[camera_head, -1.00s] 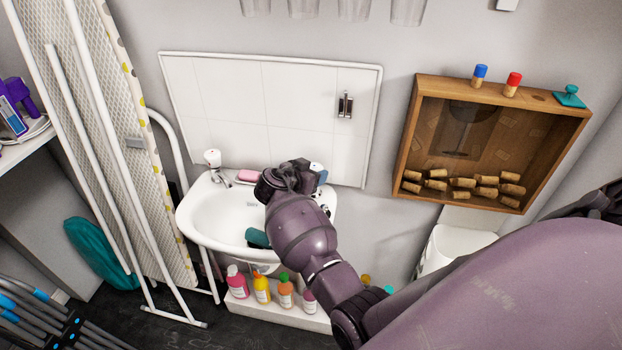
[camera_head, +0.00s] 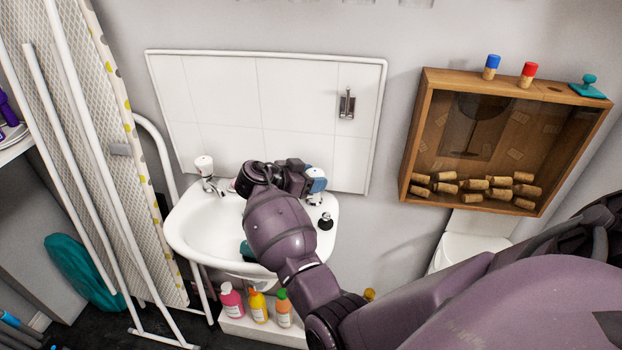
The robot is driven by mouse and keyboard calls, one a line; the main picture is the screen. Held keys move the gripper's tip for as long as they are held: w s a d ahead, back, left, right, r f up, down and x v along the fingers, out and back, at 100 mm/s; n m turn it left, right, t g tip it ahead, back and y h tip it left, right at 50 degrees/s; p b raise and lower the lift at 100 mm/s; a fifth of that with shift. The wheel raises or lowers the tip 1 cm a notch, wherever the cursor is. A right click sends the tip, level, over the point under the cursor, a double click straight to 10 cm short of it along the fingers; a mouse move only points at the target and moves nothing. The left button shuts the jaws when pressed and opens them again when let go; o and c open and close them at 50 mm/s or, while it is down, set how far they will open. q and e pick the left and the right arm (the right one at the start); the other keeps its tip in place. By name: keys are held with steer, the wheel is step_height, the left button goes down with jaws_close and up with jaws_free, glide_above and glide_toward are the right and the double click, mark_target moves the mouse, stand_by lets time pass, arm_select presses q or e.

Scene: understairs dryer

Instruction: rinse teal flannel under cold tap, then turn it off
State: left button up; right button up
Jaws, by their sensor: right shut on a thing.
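The white basin (camera_head: 190,236) is on the back wall. The teal flannel (camera_head: 246,251) lies in it, mostly hidden behind my right arm. The cold tap (camera_head: 317,184), with a blue-marked top, stands at the basin's right rear. My right gripper (camera_head: 306,181) is at that tap from the left and is shut on its top; the fingertips are partly hidden. The other tap (camera_head: 205,167), with a white head, stands at the left rear. My left gripper is not in view.
A black plug (camera_head: 325,221) sits on the basin's right rim. Several bottles (camera_head: 258,306) stand on a ledge below. An ironing board (camera_head: 95,150) leans at the left. A wooden case of corks (camera_head: 505,140) hangs at the right, above a white toilet (camera_head: 468,243).

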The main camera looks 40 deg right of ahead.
steer(key=o, duration=0.9)
